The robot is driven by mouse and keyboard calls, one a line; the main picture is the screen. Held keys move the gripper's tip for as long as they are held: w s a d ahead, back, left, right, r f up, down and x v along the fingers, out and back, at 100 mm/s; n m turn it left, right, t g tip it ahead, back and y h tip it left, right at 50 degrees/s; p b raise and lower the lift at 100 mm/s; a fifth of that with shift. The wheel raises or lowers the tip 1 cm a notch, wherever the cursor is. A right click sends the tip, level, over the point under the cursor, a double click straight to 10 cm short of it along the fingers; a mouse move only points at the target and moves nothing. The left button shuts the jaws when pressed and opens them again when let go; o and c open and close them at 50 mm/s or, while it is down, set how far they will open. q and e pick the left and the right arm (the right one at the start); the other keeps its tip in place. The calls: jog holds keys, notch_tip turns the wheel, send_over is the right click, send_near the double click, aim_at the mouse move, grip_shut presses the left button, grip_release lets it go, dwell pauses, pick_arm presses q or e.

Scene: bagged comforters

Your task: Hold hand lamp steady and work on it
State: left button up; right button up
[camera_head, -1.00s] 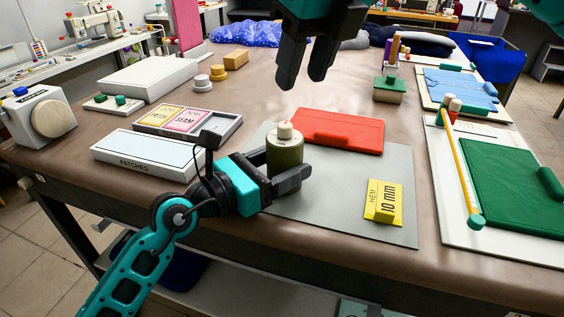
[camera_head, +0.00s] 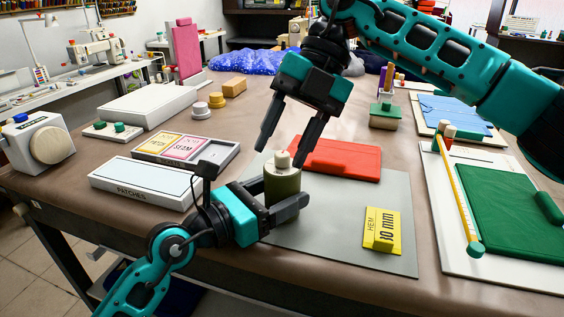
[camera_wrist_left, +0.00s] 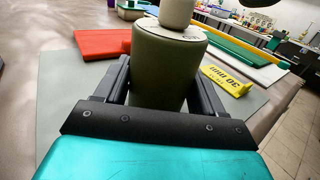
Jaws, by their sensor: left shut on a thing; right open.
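The hand lamp (camera_head: 283,186) is an olive-green cylinder with a pale top and a cream knob. It stands upright on the grey mat (camera_head: 340,235). My left gripper (camera_head: 288,207) is shut on the lamp's body, with one finger on each side in the left wrist view, where the lamp (camera_wrist_left: 165,70) fills the middle. My right gripper (camera_head: 285,140) is open and empty, pointing down just above the lamp. Its fingers are spread to either side of the knob, and I see no contact with it.
A yellow hem card (camera_head: 382,231) lies at the mat's right. A white patches box (camera_head: 143,183) and a grey tray (camera_head: 215,165) stand left.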

aim_at(283, 153)
jog(key=f+m+g+y, duration=0.1)
jog(key=m+g+y, duration=0.1)
jog(key=w+f+m+g+y, duration=0.1)
jog(key=m+g+y, duration=0.1)
jog(key=m, duration=0.1)
jog(key=w+a+f+m+g+y, duration=0.1)
jog(key=m+y, duration=0.1)
jog(key=shift+f+m+g, duration=0.3)
jog(key=shift+g, duration=0.1)
jog(key=m+y, duration=0.1)
jog(key=w+m+y, duration=0.1)
jog(key=f+m+y, duration=0.1)
jog(key=shift+w+d+g, duration=0.3)
jog(key=shift+w+g, duration=0.1)
jog(key=c, duration=0.8)
jog(key=shift+o, duration=0.2)
